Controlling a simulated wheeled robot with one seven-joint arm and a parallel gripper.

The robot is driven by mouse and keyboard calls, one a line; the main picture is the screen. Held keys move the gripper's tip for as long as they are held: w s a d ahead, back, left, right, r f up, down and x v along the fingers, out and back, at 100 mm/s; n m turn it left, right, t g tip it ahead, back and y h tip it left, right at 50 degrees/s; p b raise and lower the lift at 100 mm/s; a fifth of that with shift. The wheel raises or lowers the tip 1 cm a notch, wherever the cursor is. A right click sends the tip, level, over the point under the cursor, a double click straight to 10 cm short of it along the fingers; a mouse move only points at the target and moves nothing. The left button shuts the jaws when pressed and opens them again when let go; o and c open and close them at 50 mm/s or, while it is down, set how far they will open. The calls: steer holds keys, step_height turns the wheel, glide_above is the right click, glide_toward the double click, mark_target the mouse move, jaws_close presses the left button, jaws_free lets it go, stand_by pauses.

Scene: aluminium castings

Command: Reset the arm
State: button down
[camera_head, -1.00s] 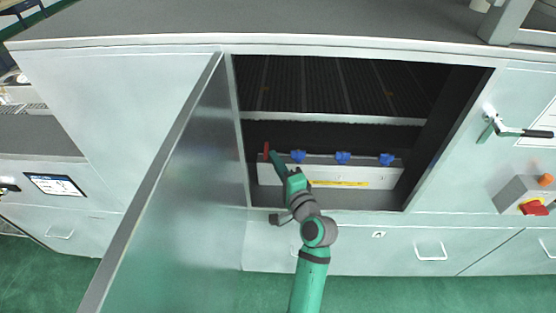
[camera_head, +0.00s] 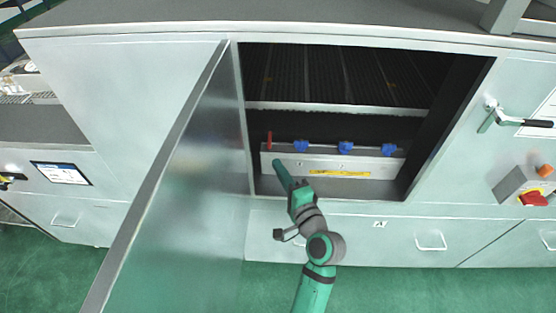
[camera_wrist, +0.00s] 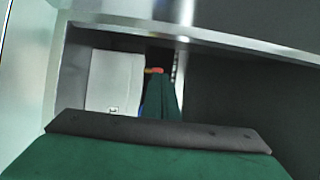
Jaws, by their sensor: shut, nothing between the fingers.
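My green arm reaches up toward the open compartment of a pale cabinet (camera_head: 130,70). In the head view my gripper (camera_head: 277,165) is in front of the grey box with a yellow label (camera_head: 320,172), below the red valve handle (camera_head: 269,140). In the wrist view its fingers (camera_wrist: 160,82) are together, with nothing visible between them. A red part (camera_wrist: 153,70) shows just beyond the fingertips. Whether the gripper touches the box cannot be told.
The open cabinet door (camera_head: 170,190) stands to the left of my arm. Blue handles (camera_head: 345,147) line the box top. The compartment's right wall (camera_head: 450,130) and a lever handle (camera_head: 520,123) are to the right. Green floor is open below.

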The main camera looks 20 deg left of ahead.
steer(key=shift+v, duration=1.4)
steer(key=s+d+f+t+h, duration=0.1)
steer(key=s+d+f+h, duration=0.4)
steer(key=s+f, duration=0.25)
steer(key=s+d+f+t+h, duration=0.1)
steer(key=s+d+f+h, duration=0.4)
steer(key=s+f, duration=0.25)
steer(key=s+d+r+n+h, duration=0.1)
steer(key=s+d+n, duration=0.2)
steer(key=s, duration=0.7)
steer(key=s+d+r+n+h, duration=0.1)
steer(key=s+d+n, duration=0.2)
steer(key=s+n, duration=0.3)
steer(key=s, duration=0.5)
steer(key=shift+r+t+h, duration=0.3)
steer(key=shift+h, duration=0.1)
